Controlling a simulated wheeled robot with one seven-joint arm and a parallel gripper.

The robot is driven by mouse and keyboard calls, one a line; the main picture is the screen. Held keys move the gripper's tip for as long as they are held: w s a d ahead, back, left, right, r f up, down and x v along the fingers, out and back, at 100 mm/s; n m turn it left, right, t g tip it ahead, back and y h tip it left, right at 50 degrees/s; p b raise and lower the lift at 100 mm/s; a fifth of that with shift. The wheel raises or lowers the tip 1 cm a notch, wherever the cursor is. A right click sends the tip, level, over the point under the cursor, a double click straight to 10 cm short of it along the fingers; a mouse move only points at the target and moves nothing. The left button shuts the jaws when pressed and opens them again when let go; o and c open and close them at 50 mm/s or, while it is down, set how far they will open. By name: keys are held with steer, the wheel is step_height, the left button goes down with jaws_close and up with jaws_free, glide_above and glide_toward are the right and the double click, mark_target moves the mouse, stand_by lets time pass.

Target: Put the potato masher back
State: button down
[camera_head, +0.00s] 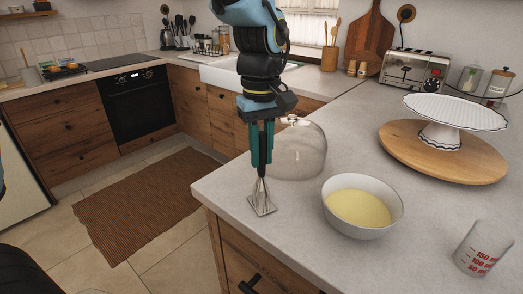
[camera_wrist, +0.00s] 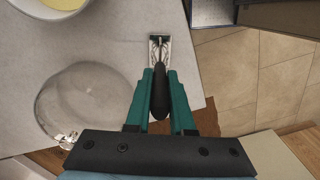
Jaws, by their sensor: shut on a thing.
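The potato masher (camera_head: 262,198) is upright in the head view, its metal head at or just above the counter near the counter's front-left corner. My gripper (camera_head: 262,157) points down and is shut on the masher's dark handle. In the wrist view my gripper (camera_wrist: 160,90) has its teal fingers on both sides of the black handle of the masher (camera_wrist: 159,50). I cannot tell whether the masher head touches the counter. A white bowl (camera_head: 362,226) with yellow contents stands to the right of the masher.
A clear glass dome (camera_head: 302,150) stands just behind and right of my gripper. A white cake stand (camera_head: 440,138) on a round wooden board (camera_head: 399,153) and a measuring cup (camera_head: 482,248) are farther right. A toaster (camera_head: 413,68) is at the back. The counter edge is close on the left.

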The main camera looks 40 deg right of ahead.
steer(key=shift+f, duration=0.1)
steer(key=c, duration=1.2)
jaws_free()
steer(key=shift+f, duration=0.1)
steer(key=shift+c, duration=0.2)
steer(key=o, duration=0.5)
steer(key=shift+c, duration=0.2)
step_height(320, 180, up, 12)
steer(key=shift+w+r+b, duration=0.1)
steer(key=shift+r+b, duration=0.1)
steer(key=shift+b, duration=0.6)
